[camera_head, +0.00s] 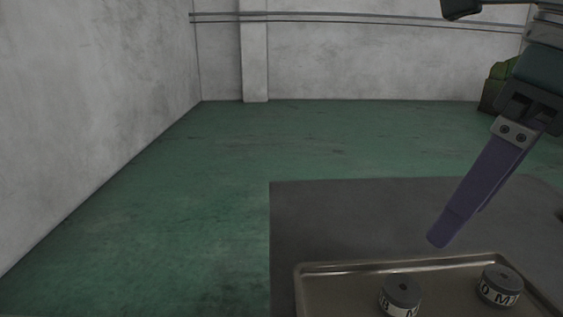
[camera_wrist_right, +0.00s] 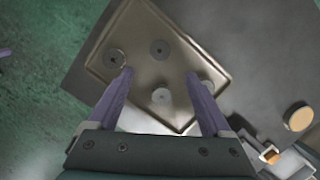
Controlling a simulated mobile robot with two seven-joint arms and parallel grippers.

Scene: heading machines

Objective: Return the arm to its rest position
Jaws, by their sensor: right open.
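My right gripper (camera_head: 437,240) hangs in from the upper right in the head view, its purple fingers pointing down and left above the far edge of a metal tray. In the right wrist view the two fingers of the right gripper (camera_wrist_right: 160,75) stand well apart with nothing held between them. The tray (camera_head: 400,264) holds dark round pieces with lettered white bands, one near the middle (camera_head: 403,289) and one at the right (camera_head: 501,280). In the right wrist view the tray (camera_wrist_right: 140,15) shows several round pieces, one partly behind a finger. My left gripper is not identifiable.
A dark grey surface (camera_head: 330,215) lies under the tray, with green floor (camera_head: 200,220) to its left and beyond. A green object (camera_head: 497,88) stands at the far right. The right wrist view shows a tan disc (camera_wrist_right: 299,118) near some equipment.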

